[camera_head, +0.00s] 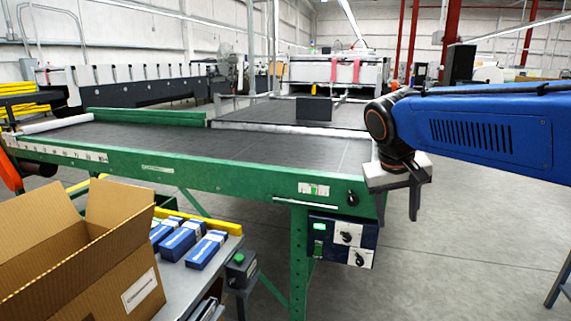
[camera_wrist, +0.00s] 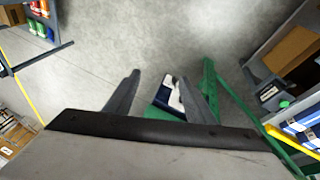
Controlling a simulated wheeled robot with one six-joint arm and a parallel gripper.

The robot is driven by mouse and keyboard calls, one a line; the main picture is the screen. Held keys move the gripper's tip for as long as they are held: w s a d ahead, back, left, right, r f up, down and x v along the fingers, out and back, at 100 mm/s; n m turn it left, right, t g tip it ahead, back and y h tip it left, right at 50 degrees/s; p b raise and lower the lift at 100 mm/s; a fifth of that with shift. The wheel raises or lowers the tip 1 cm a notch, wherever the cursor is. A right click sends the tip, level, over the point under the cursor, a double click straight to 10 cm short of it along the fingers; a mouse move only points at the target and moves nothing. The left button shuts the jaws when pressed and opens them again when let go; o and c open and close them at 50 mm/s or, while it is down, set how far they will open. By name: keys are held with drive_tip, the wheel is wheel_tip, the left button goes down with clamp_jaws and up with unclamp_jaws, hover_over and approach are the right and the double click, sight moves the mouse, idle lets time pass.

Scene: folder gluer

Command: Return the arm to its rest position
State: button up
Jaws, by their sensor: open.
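My gripper (camera_head: 399,200) hangs at the end of my blue arm on the right of the head view, fingers pointing down. It is just right of the near corner of the green-framed conveyor table (camera_head: 170,168). In the wrist view my gripper (camera_wrist: 158,100) shows two dark fingers spread apart with nothing between them but floor and part of the control box (camera_wrist: 168,95) beyond. The palm hides the lower half of that view.
An open cardboard box (camera_head: 95,250) and several blue-and-white cartons (camera_head: 205,250) stand on a metal side table at lower left. A control box (camera_head: 341,240) hangs under the conveyor's right end. Grey floor (camera_head: 450,260) lies open at the right.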

drive_tip(key=s+d+f+t+y, duration=0.1)
drive_tip(key=s+f, duration=0.6)
drive_tip(key=s, duration=0.3)
drive_tip(key=s+d+f+t+y, duration=0.1)
drive_tip(key=s+d+f, duration=0.1)
drive_tip(key=s+f, duration=0.5)
drive_tip(key=s, duration=0.3)
drive_tip(key=shift+f+n+y, duration=0.15)
drive_tip(key=shift+n+y, duration=0.15)
drive_tip(key=shift+y, duration=0.1)
idle(2.3)
wheel_tip(320, 180, up, 22)
drive_tip(key=m+h, duration=0.1)
drive_tip(key=m, duration=0.3)
hover_over(353, 197)
drive_tip(key=s+a, duration=0.2)
drive_tip(key=s, duration=0.4)
drive_tip(key=shift+g, duration=0.3)
drive_tip(key=x, duration=1.7)
drive_tip(key=shift+s+d, duration=0.15)
drive_tip(key=shift+d, duration=0.15)
drive_tip(key=c, duration=1)
